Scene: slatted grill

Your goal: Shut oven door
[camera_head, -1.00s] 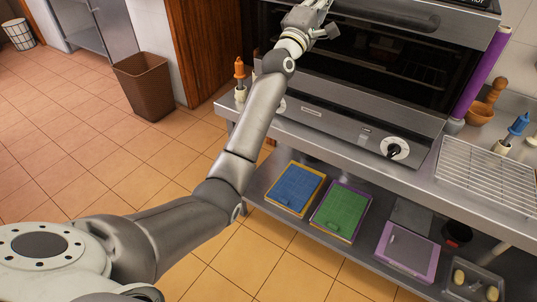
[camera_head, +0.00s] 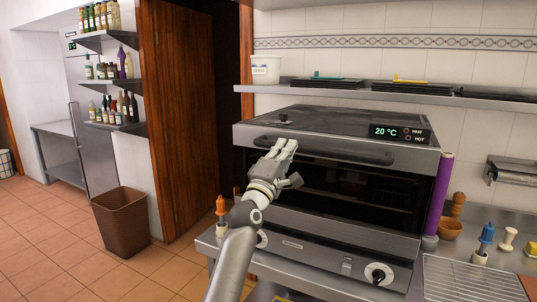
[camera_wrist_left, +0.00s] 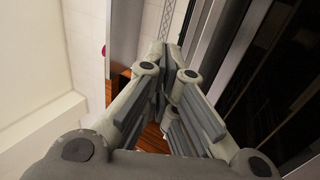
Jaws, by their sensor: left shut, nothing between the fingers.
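The oven (camera_head: 345,215) stands on a steel counter in the head view. Its long dark handle (camera_head: 340,152) runs along a silver front edge near the top. Below that edge is a dark area with a rack faintly visible; I cannot tell how far the door stands open. My left gripper (camera_head: 286,146) is shut and empty, in front of the handle's left part and overlapping it in the picture. Contact cannot be told. In the left wrist view, its fingers (camera_wrist_left: 166,68) are closed together, with dark and silver oven surfaces (camera_wrist_left: 270,70) at right. My right gripper is out of view.
An orange-topped bottle (camera_head: 221,208) stands at the counter's left end. A purple roll (camera_head: 438,195), a wooden mortar (camera_head: 449,228) and a wire rack (camera_head: 470,280) are on the right. A brown bin (camera_head: 121,220) stands on the floor at left. A shelf (camera_head: 370,90) hangs above the oven.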

